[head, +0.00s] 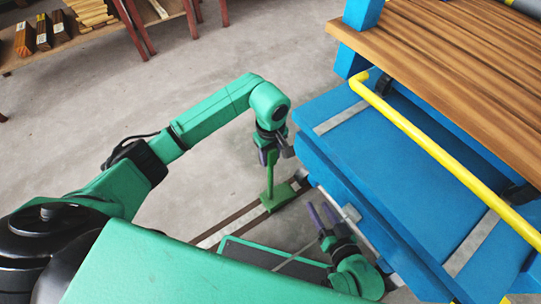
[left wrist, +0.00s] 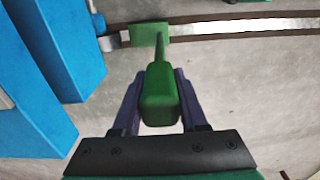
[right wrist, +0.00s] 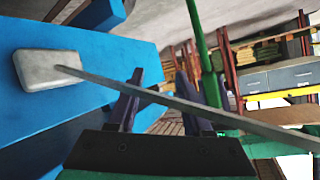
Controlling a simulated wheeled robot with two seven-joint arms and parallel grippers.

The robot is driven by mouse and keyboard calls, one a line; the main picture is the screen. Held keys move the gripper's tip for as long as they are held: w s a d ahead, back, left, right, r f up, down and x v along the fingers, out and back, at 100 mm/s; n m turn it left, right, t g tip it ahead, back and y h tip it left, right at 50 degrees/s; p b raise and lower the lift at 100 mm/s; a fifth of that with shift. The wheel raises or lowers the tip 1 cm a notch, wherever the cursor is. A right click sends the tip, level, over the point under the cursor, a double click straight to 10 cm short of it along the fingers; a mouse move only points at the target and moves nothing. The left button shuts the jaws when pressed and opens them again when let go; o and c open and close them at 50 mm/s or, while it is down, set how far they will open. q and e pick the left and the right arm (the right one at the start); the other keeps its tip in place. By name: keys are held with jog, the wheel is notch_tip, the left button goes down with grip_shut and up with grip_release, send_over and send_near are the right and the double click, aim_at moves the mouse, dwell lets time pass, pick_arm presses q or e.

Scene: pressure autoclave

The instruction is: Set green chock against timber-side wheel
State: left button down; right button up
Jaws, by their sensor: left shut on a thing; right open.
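The green chock (head: 279,197) has a flat base and an upright handle. Its base is down at the rail (head: 235,222) beside the blue cart (head: 340,150). My left gripper (head: 268,152) is shut on the top of the handle. In the left wrist view the handle (left wrist: 159,95) sits between both fingers, with the base (left wrist: 149,34) over the rail. A small grey part (left wrist: 113,40), perhaps the wheel edge, shows close to the base; I cannot tell whether they touch. My right gripper (head: 325,216) is open beside the cart. A thin grey bar (right wrist: 170,98) crosses its view.
Brown timber (head: 450,60) lies on the cart behind a yellow rail (head: 420,135). A grey block (right wrist: 45,69) is on the cart's side near my right gripper. A table with wood pieces (head: 60,32) stands far left. The floor between is clear.

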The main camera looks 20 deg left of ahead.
pick_arm(q)
jog(key=shift+c, duration=2.2)
grip_release()
jog(key=shift+f, duration=0.1)
pick_arm(e)
jog(key=shift+f, duration=0.1)
pick_arm(q)
notch_tip(320, 180, up, 6)
jog(key=shift+p, duration=1.1)
notch_tip(320, 180, up, 5)
jog(key=shift+r+p, duration=0.15)
jog(key=shift+p, duration=0.55)
jog(key=shift+r, duration=0.5)
pick_arm(e)
jog(key=d+r+n+g+h, duration=0.1)
jog(key=d+r+g, duration=0.1)
jog(key=d+r, duration=0.1)
jog(key=shift+w+r+g, duration=0.1)
jog(key=shift+r+g, duration=0.1)
jog(key=shift+g, duration=0.2)
